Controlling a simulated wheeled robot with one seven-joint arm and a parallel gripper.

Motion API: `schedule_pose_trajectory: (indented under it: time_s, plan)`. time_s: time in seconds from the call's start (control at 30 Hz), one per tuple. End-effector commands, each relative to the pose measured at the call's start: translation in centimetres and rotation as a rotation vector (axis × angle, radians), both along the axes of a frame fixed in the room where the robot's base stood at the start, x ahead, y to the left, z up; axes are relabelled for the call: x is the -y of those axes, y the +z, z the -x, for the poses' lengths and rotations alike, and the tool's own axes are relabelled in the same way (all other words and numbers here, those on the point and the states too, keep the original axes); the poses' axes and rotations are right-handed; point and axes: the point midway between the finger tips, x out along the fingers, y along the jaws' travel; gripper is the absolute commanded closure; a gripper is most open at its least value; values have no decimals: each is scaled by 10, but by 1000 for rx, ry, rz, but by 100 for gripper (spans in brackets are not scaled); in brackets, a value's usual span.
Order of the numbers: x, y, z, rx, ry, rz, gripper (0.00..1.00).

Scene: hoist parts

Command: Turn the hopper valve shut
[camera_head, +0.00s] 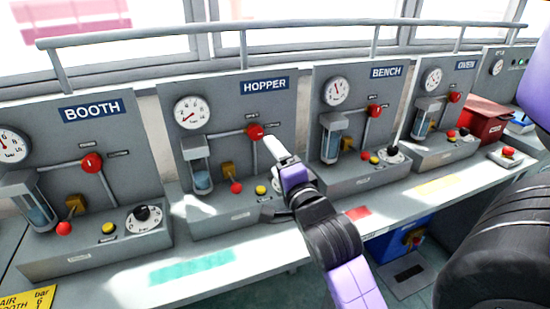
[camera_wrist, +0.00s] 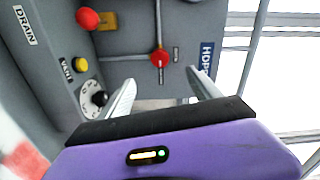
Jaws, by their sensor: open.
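The hopper valve (camera_head: 255,132) is a red knob on grey pipework, on the grey panel under the blue HOPPER label (camera_head: 265,85). It also shows in the wrist view (camera_wrist: 159,57), where the panel appears turned on its side. My gripper (camera_head: 270,143) is just in front of the valve, at its lower right in the head view. In the wrist view my gripper (camera_wrist: 160,77) has its two pale fingers spread, with the red knob seen between and beyond their tips. The fingers hold nothing. I cannot tell whether they touch the knob. The small lettering beside the valve is unreadable.
A pressure gauge (camera_head: 192,112) and sight glass (camera_head: 200,166) are left of the valve. A red drain knob (camera_wrist: 88,19), yellow button (camera_wrist: 81,64) and black dial (camera_wrist: 99,98) are close by. BOOTH (camera_head: 91,110) and BENCH (camera_head: 386,72) panels flank it. A rail runs above.

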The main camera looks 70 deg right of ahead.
Motion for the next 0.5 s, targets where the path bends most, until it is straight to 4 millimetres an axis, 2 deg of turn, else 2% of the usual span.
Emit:
schedule_pose_trajectory:
  time_s: [0.23, 0.5]
  plan:
    - [-4, 4, 4, -4, -2, -2, 27]
    - [-19, 11, 17, -5, -1, -2, 27]
